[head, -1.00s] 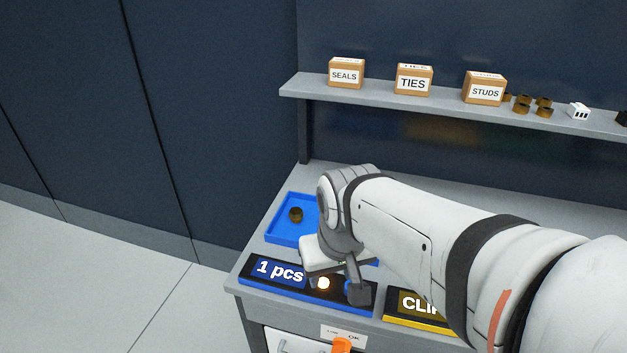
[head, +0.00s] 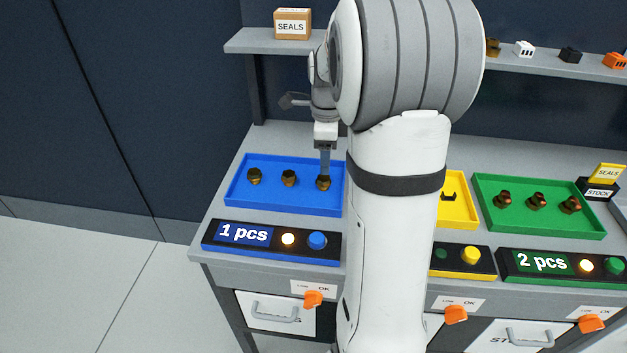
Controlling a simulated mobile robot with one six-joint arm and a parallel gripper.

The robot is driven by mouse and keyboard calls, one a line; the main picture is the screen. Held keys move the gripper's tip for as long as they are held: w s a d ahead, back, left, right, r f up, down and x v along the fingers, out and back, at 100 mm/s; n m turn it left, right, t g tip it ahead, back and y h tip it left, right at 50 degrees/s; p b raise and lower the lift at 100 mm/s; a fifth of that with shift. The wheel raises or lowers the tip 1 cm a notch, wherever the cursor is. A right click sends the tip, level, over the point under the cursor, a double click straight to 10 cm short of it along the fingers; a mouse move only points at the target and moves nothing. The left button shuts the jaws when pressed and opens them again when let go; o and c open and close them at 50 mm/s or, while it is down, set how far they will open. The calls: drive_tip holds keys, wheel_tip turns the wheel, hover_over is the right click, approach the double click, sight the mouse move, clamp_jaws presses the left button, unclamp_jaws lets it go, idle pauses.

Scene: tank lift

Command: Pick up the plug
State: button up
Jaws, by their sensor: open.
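Three small dark brass pieces, which look like the plugs, stand in a row in the blue tray (head: 235,203): a left one (head: 254,177), a middle one (head: 289,178) and a right one (head: 323,184). My gripper (head: 325,175) points down over the right piece, with its fingers at or just above the top of it. The jaws are open. The view is too small to tell whether the fingers touch or straddle the piece. My arm hides the area to the right of the blue tray.
A black panel (head: 270,240) reading "1 pcs", with a lit lamp and blue button (head: 317,240), lies in front of the tray. A yellow tray (head: 456,213) and a green tray (head: 490,220) with three coppery pieces are to the right. A shelf (head: 255,42) runs behind, above the bench.

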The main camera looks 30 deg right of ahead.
sight(324, 177)
wheel_tip(324, 177, down, 7)
drive_tip(key=shift+w+a+f, duration=0.15)
drive_tip(key=shift+f, duration=0.05)
idle(0.3)
drive_tip(key=c, duration=1.1)
